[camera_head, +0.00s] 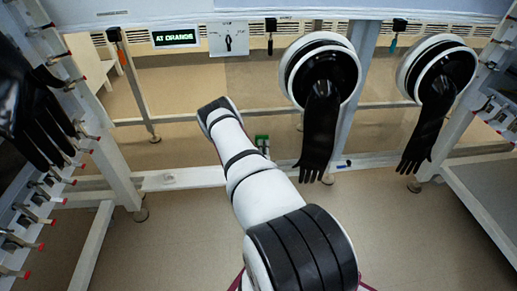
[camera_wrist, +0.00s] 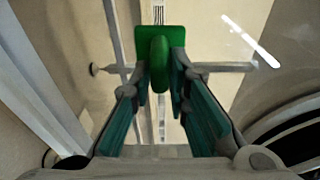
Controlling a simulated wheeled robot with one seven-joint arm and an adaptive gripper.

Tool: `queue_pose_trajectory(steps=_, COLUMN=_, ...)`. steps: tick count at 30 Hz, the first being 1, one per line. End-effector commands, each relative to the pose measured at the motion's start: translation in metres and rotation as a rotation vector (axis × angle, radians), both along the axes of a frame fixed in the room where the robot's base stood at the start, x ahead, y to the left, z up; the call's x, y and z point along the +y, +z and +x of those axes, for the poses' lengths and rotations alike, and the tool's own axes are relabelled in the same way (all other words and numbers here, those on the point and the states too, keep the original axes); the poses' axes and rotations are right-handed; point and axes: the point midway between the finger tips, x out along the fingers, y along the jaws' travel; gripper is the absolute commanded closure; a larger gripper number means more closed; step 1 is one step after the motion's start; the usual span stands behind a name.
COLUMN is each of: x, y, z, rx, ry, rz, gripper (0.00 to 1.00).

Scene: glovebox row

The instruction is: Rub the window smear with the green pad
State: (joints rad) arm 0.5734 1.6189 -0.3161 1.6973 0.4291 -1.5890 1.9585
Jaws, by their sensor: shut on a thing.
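The green pad (camera_wrist: 174,34) is in the wrist view, top centre, with a rounded green handle (camera_wrist: 159,66) facing me. My gripper (camera_wrist: 160,80) is shut on this handle, one finger on each side. A bright white streak (camera_wrist: 250,41) shows at the upper right of the wrist view, apart from the pad. I cannot tell whether it is the window smear or a reflection. In the head view my arm covers the middle and my gripper cannot be made out clearly. A small green patch (camera_head: 262,143) shows just right of the arm. I cannot tell whether the pad touches the window.
Two round glove ports, one at the centre (camera_head: 292,72) and one at the right (camera_head: 410,66), have black gloves hanging down. Another black glove (camera_head: 38,115) hangs at left. A green-lettered display (camera_head: 175,38) is above. White frame posts stand either side; the front floor is open.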

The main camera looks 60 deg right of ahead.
Motion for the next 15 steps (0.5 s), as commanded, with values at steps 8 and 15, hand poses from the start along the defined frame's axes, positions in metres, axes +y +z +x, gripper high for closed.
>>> queue_pose_trajectory(steps=8, x=-0.007, y=0.001, z=-0.007, rx=-0.002, ry=0.000, rz=-0.003, gripper=1.00)
queue_pose_trajectory(steps=15, x=-0.019, y=0.001, z=-0.022, rx=-0.001, ry=-0.001, rz=-0.004, gripper=1.00)
